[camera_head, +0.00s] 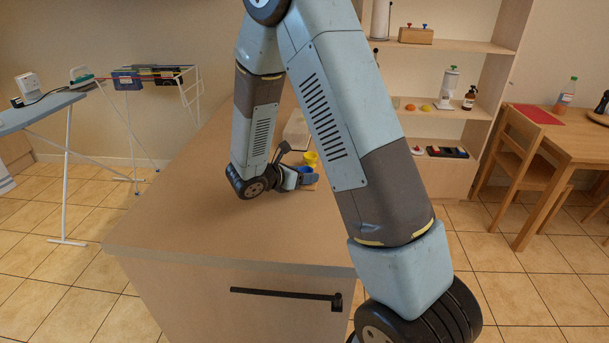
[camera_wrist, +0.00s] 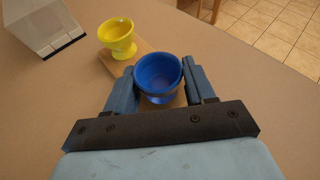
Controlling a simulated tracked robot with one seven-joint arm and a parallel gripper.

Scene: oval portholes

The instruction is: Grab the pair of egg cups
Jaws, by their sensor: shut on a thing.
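A blue egg cup (camera_wrist: 158,78) stands between the two fingers of my gripper (camera_wrist: 163,82) in the wrist view, and the fingers are shut on its sides. A yellow egg cup (camera_wrist: 118,36) stands just beyond it, to the upper left, apart from my gripper. Both cups are at a small wooden board (camera_wrist: 101,60), partly hidden by the cups and my gripper. In the head view, the yellow cup (camera_head: 310,158) shows behind my gripper (camera_head: 306,178), on the counter. The blue cup (camera_head: 309,180) is largely hidden there by my gripper.
The counter (camera_head: 190,190) has free room left of my arm. A pale, box-like object (camera_wrist: 42,22) stands left of the yellow cup. Open shelves (camera_head: 450,110) stand behind, a table and chairs (camera_head: 525,160) at right, an ironing board (camera_head: 40,112) at left.

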